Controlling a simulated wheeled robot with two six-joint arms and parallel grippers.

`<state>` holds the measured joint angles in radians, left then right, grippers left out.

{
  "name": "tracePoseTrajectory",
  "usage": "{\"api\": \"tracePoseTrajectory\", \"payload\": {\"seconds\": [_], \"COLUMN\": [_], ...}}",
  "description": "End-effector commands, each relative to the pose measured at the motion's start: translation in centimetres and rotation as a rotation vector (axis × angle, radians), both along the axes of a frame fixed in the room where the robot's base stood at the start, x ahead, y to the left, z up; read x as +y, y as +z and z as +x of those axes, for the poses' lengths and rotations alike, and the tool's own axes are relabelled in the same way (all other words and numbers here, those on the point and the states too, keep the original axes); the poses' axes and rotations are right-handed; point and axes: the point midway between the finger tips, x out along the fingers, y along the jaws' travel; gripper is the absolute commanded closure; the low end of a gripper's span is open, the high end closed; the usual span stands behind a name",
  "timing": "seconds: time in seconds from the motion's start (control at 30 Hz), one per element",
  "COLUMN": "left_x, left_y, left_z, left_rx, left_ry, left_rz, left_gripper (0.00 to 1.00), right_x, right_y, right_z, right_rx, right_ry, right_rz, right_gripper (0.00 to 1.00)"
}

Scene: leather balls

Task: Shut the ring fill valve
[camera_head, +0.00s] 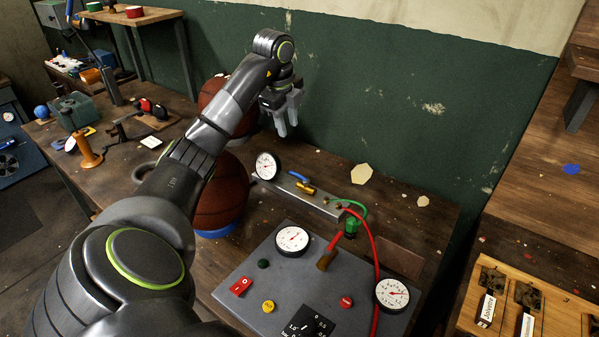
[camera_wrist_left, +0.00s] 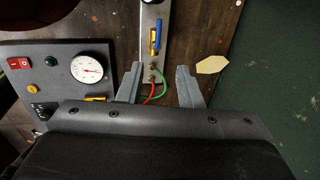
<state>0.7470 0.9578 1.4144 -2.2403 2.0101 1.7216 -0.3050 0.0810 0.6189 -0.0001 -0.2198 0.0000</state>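A small brass valve (camera_head: 305,187) with a blue lever (camera_head: 298,176) sits on a metal bar (camera_head: 325,204) beside a round gauge. In the left wrist view the blue lever (camera_wrist_left: 158,34) lies roughly along the bar, beside the brass body (camera_wrist_left: 153,46). A second valve with a red lever (camera_head: 335,241) stands on the grey panel (camera_head: 240,307). No label shows which one is the ring fill valve. My left gripper (camera_head: 288,128) is open and empty, above and behind the bar. In its wrist view the fingertips (camera_wrist_left: 160,68) are apart. My right gripper is out of view.
Two leather balls stand behind my left arm, the lower one (camera_head: 222,190) on a blue ring. A red hose (camera_head: 374,240) and a green hose (camera_head: 362,212) loop beside the bar. The green wall (camera_head: 370,90) is close behind the bench.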

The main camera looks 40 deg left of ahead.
Motion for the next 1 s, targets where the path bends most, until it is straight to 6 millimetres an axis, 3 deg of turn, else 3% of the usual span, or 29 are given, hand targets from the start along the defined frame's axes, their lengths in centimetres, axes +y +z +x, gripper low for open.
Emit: {"api": "tracePoseTrajectory", "payload": {"seconds": [0.27, 0.4, 0.8, 1.0], "left_x": [0.0, 0.1, 0.2, 0.3], "left_y": [-3.2, -5.5, -13.8, -16.1], "left_z": [0.5, 1.0, 2.6, 3.1], "left_rx": [0.0, 0.005, 0.004, 0.001], "left_ry": [0.001, 0.0, 0.0, 0.0], "left_rz": [0.0, -0.003, -0.002, -0.002], "left_gripper": [0.67, 0.67, 0.67, 0.67], "right_x": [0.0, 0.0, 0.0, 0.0], "right_y": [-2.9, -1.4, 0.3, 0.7], "right_z": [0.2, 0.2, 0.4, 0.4], "right_rx": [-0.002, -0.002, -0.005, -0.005], "right_ry": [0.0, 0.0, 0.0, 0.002], "right_rz": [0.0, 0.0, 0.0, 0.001], "right_gripper": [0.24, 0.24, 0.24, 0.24]}}
